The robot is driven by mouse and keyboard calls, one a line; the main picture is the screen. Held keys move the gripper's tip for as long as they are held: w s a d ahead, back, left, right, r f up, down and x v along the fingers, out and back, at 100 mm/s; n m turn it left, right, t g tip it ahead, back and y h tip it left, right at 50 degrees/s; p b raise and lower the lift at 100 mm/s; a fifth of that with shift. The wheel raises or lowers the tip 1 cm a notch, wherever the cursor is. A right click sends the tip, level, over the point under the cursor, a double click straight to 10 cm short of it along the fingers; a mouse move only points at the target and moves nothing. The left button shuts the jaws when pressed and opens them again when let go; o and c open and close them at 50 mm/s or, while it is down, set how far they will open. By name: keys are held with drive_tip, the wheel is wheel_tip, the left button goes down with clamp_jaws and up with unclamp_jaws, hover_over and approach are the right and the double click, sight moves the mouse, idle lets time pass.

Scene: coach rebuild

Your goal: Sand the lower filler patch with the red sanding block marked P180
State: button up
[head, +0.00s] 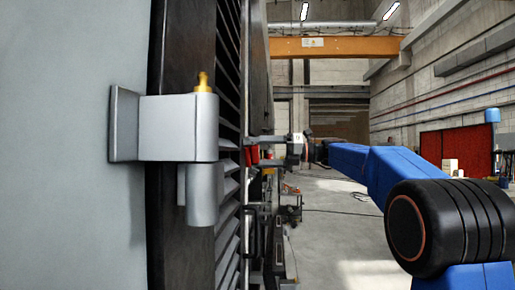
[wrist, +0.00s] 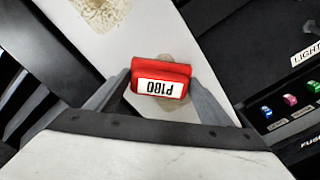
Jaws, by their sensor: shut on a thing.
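The red sanding block (wrist: 165,71), its white label reading P180 upside down, is between the two grey fingers of my gripper (wrist: 161,88) in the wrist view. My gripper is shut on it. A tan filler patch (wrist: 178,107) shows around the block on a pale panel (wrist: 108,62), partly hidden behind the block. Whether the block touches it I cannot tell. A second, mottled tan patch (wrist: 101,12) lies at the top left. In the head view the red block (head: 249,156) shows small at the coach side, in front of my wrist.
A dark panel with coloured fuses (wrist: 290,101) and labels lies right of the pale panel in the wrist view. In the head view a grey hinge bracket (head: 180,128) and dark louvres (head: 228,120) stand close at left. Open concrete floor (head: 335,225) lies beyond.

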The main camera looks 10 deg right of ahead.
drive_tip(key=shift+f, duration=3.95)
drive_tip(key=shift+s+r, duration=0.1)
drive_tip(key=shift+r, duration=5.5)
drive_tip(key=shift+a, duration=0.1)
drive_tip(key=shift+f, duration=0.1)
drive_tip(key=shift+f, duration=1.85)
drive_tip(key=shift+a+f, duration=0.1)
drive_tip(key=shift+f, duration=0.15)
drive_tip(key=shift+c, duration=0.8)
wheel_tip(320, 180, down, 7)
drive_tip(key=shift+d+r, duration=0.15)
drive_tip(key=shift+d, duration=0.05)
